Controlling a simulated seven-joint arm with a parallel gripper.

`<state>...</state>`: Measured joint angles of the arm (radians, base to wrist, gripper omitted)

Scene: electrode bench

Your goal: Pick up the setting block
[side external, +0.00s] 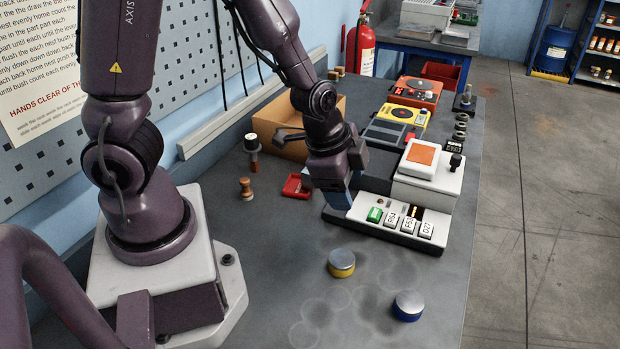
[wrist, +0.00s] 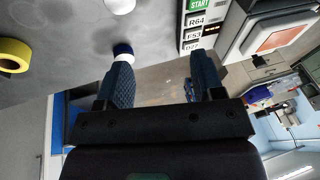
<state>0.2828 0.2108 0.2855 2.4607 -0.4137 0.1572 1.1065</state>
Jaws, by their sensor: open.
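No object in view is marked as the setting block, so I cannot tell which it is. Two short metal-topped round pieces stand apart on the grey bench: one with a yellow band (side external: 341,263) and one with a blue band (side external: 408,306). My gripper (side external: 338,196) is beside the left end of the white button panel (side external: 376,232), behind both pieces. In the wrist view my gripper (wrist: 163,80) is open, with nothing seen between its fingers. There a blue-banded piece (wrist: 122,49) shows beyond the left fingertip, and a yellow one (wrist: 12,56) sits at the left edge.
A white machine with an orange plate (side external: 421,153) stands behind the panel. A red tray (side external: 297,186), a wooden stamp-like piece (side external: 246,188) and a cardboard box (side external: 277,128) are left of my gripper. Yellow (side external: 396,124) and red (side external: 416,92) units stand farther back. The front bench is mostly clear.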

